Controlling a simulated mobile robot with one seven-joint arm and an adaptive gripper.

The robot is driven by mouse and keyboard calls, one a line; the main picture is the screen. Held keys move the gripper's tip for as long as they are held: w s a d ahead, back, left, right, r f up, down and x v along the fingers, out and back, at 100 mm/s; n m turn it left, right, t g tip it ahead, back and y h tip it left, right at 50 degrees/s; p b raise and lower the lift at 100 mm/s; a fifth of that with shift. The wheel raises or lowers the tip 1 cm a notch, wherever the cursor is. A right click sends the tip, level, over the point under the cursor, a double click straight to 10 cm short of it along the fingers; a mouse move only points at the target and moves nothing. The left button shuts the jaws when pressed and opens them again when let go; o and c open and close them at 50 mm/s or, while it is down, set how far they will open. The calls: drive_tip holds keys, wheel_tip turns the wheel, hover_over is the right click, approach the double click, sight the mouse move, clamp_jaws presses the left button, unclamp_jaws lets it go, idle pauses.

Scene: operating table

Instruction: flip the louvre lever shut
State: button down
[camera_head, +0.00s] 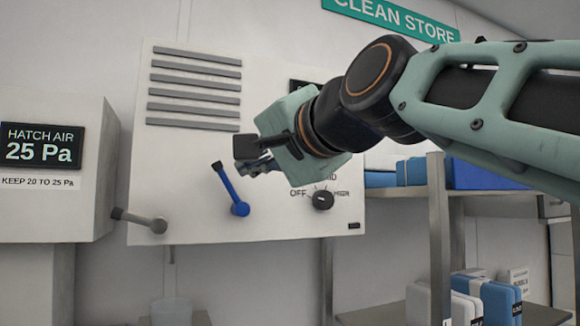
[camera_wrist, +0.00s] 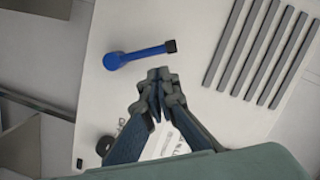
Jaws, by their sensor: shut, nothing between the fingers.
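A blue lever (camera_head: 229,190) is on the front of a white wall panel (camera_head: 200,150). Its round hub is low and its dark-tipped arm points up and slightly left. It also shows in the wrist view (camera_wrist: 140,54), lying across the picture. A grey lever (camera_head: 140,220) at the panel's lower left corner points left. Grey louvre slats (camera_head: 195,90) are at the panel's upper left and also show in the wrist view (camera_wrist: 262,52). My gripper (camera_head: 245,168) is shut and empty, just right of the blue lever's tip. In the wrist view its fingertips (camera_wrist: 157,76) appear just beside the lever's arm, apart from it.
A black dial (camera_head: 322,200) marked OFF and HIGH sits right of the blue lever. A box with a "HATCH AIR 25 Pa" display (camera_head: 40,147) stands at the left, close to the grey lever. Shelves with blue boxes (camera_head: 500,174) are at the right.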

drive_tip(key=b+v, duration=0.2)
drive_tip(key=v, duration=0.9)
drive_tip(key=d+f+n+g+h+p, duration=0.1)
drive_tip(key=d+f+g+h+p, duration=0.2)
drive_tip(key=f, duration=0.8)
drive_tip(key=d+f+n+g+h+p, duration=0.15)
drive_tip(key=d+f, duration=0.35)
drive_tip(key=f, duration=0.5)
drive_tip(key=d+f+n+g+h+p, duration=0.1)
drive_tip(key=d+f+h, duration=0.25)
drive_tip(key=f, duration=0.75)
drive_tip(key=s+d+f+g+p, duration=0.1)
drive_tip(key=s+d+f, duration=0.1)
drive_tip(key=f, duration=0.4)
drive_tip(key=s+d+f+n+g+h+p, duration=0.1)
drive_tip(key=s+d+f, duration=0.2)
drive_tip(key=s+f, duration=0.1)
drive_tip(key=shift+s+f+g+h, duration=0.3)
drive_tip(key=shift+f+g, duration=0.05)
drive_tip(key=shift+f, duration=0.55)
